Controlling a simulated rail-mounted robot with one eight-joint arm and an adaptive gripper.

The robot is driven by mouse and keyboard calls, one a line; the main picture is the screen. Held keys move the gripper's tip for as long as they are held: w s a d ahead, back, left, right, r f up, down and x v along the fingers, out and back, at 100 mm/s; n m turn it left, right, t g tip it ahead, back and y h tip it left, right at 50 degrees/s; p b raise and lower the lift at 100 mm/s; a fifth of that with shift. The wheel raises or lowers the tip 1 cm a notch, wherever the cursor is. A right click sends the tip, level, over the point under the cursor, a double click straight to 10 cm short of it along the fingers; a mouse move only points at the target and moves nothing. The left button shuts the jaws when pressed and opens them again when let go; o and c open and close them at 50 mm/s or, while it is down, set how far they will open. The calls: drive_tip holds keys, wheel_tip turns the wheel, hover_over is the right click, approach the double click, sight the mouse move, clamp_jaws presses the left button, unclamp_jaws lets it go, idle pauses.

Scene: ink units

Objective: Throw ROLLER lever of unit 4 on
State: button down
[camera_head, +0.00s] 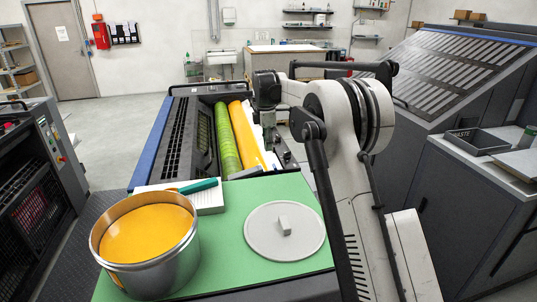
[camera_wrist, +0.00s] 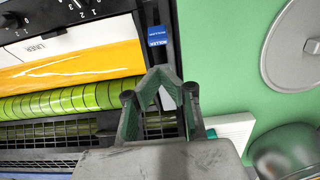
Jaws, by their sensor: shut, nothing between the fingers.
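My gripper (camera_wrist: 162,74) shows in the wrist view with its fingertips together and nothing held. It is just below a small blue label (camera_wrist: 157,36) on the dark side frame of the ink unit (camera_head: 178,135). The label's lettering is too small to read surely; it may say ROLLER. No ROLLER lever shows clearly; the fingers cover part of the frame there. A yellow-coated roller (camera_wrist: 75,62) and a green roller (camera_wrist: 70,103) lie left of the fingers.
A green mat (camera_head: 232,222) bears an open can of yellow ink (camera_head: 178,255), a grey lid (camera_head: 262,240) and a white pad (camera_head: 208,203) with a green-handled tool (camera_head: 198,186). Small dials (camera_wrist: 82,5) and a LINER label (camera_wrist: 36,49) lie at the wrist view's upper left.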

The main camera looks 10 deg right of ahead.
wheel_tip(320, 180, down, 9)
drive_tip(key=shift+d+p, duration=0.25)
drive_tip(key=shift+p, duration=0.15)
